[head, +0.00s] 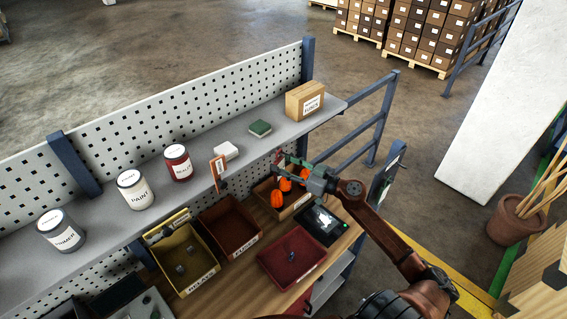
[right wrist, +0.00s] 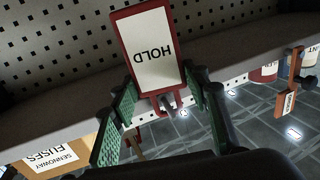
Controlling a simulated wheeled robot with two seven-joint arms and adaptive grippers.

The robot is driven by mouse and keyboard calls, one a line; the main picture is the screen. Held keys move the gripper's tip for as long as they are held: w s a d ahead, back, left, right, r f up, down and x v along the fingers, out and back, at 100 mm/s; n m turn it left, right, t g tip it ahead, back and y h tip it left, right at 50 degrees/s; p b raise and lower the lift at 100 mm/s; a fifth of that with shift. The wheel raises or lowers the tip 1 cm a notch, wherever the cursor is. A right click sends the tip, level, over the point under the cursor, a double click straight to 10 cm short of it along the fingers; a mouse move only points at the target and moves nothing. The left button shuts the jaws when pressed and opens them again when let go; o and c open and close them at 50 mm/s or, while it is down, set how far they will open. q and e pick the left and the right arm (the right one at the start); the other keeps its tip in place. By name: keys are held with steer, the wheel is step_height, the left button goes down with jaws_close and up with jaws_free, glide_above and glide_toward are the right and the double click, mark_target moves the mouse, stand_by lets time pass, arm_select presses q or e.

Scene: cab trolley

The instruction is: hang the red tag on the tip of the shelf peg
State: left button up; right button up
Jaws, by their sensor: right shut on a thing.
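The red tag (right wrist: 151,50), with a white label reading HOLD, is between the green-padded fingers of my right gripper (right wrist: 158,112) in the right wrist view. My right gripper is shut on it. In the head view the right gripper (head: 290,163) is in front of the shelf's edge, and the tag (head: 279,156) shows as a small red sliver at its fingertips. In the right wrist view a small grey metal piece (right wrist: 167,103) shows by the tag's narrow end; I cannot tell whether it is the shelf peg. My left gripper is out of view.
The grey shelf (head: 258,147) carries cans, a white block, a green block and a fuses box (head: 304,100). Another orange tag (head: 217,170) hangs at its front edge. Below are a yellow bin (head: 204,281), a red tray (head: 292,276) and a bin (head: 300,203) with orange items.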

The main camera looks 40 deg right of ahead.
stand_by(0.4)
steer(key=o, duration=1.2)
steer(key=v, duration=1.2)
steer(key=shift+a, duration=0.1)
